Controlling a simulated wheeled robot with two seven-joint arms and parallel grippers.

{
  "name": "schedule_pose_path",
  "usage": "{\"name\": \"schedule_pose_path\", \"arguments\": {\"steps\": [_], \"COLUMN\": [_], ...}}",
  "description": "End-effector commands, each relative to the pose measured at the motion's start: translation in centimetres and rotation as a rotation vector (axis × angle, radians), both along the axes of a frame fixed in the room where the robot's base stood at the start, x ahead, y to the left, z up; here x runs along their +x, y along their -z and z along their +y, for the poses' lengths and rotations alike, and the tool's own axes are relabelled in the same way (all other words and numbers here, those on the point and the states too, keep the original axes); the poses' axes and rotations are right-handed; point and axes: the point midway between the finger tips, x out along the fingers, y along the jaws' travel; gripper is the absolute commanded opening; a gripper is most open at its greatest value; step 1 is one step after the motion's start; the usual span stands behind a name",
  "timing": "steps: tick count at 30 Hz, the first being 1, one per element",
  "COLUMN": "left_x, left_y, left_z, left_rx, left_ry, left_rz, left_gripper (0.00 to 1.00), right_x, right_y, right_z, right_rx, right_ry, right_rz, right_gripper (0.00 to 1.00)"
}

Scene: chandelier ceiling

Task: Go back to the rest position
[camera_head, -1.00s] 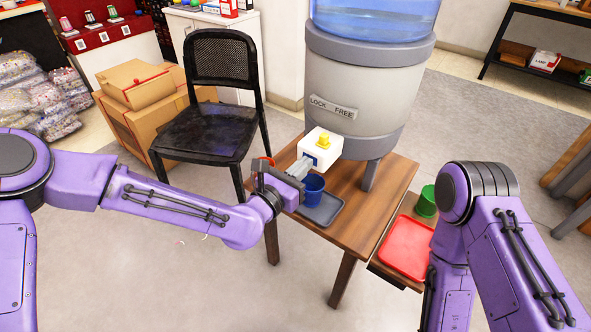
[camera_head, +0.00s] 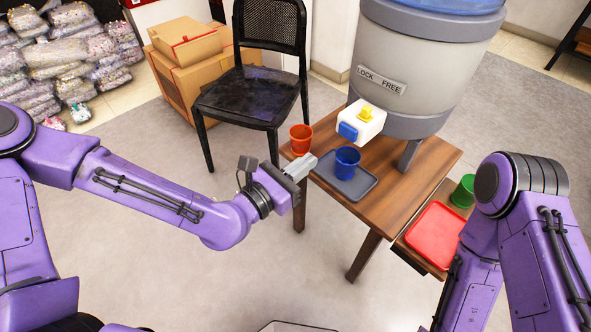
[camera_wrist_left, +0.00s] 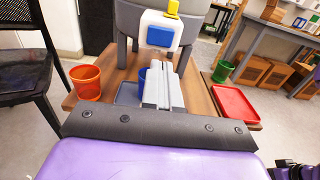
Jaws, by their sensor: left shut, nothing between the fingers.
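My left gripper (camera_head: 302,166) is shut and empty, in front of the table's left edge, below and left of the dispenser tap. In the left wrist view its closed fingers (camera_wrist_left: 163,88) point toward the water dispenser and partly hide the blue cup (camera_wrist_left: 142,76). The blue cup (camera_head: 346,162) stands upright on a grey tray (camera_head: 368,184) under the white tap (camera_head: 370,122), which has a blue front and yellow top. My right arm is at the right of the head view, but its gripper is out of view.
A wooden table (camera_head: 400,200) holds the dispenser (camera_head: 415,60) and a red-orange cup (camera_head: 301,139). A red tray (camera_head: 434,236) and green cup (camera_head: 463,191) sit on a lower shelf at right. A black chair (camera_head: 250,95) stands behind. Open floor lies in front.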

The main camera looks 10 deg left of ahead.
Motion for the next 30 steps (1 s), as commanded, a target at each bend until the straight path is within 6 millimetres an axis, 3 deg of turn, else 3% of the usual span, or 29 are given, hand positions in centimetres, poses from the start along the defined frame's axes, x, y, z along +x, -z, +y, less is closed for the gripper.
{"name": "schedule_pose_path", "arguments": {"steps": [7,23,26,28,30], "left_x": [-1.9,-1.9,-1.9,-1.6,-1.3], "left_y": [0.0,0.1,0.2,0.8,3.6], "left_z": [1.4,1.3,1.4,1.8,3.0], "left_rx": [0.0,0.007,0.101,0.259,0.51], "left_ry": [0.001,0.004,0.002,-0.021,-0.042], "left_rz": [0.001,-0.002,-0.07,-0.146,-0.188], "left_gripper": [0.0,0.0,0.0,0.0,0.0], "right_x": [0.0,0.0,0.0,0.0,0.0], "right_y": [-0.1,-0.1,-0.1,-0.1,0.0], "right_z": [0.0,0.0,0.0,0.0,0.0], "right_rx": [0.0,0.0,0.0,0.0,0.0], "right_ry": [0.0,0.0,0.0,0.0,0.0], "right_rz": [0.0,0.0,0.0,0.0,0.0], "right_gripper": [0.43,0.43,0.43,0.43,0.43]}}
